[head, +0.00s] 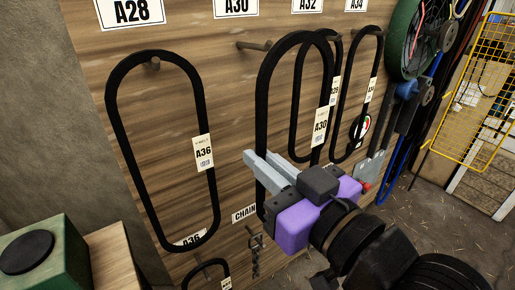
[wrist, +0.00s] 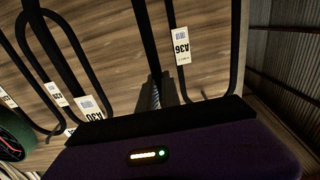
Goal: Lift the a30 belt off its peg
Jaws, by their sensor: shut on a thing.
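The A30 belt, a black loop (head: 265,85) with a white A30 tag (head: 320,127), hangs upright in front of the board. My gripper (head: 256,170) is shut on its left strand, low down. In the wrist view the held strand (wrist: 147,35) runs into my gripper (wrist: 155,92), and the A30 tag (wrist: 90,106) shows upside down at the left. The A30 peg (head: 252,45) is mostly bare, left of the top of the loop. Its tip meets the belt's outer left edge in the head view; I cannot tell whether they touch. My gripper hides the belt's bottom.
The A36 belt (head: 112,105) hangs on a peg at the left. Two more belts (head: 345,80) hang close behind and right of the A30 belt. A green fan-like round thing (head: 402,40) and tools are farther right. A green box (head: 45,245) stands at lower left.

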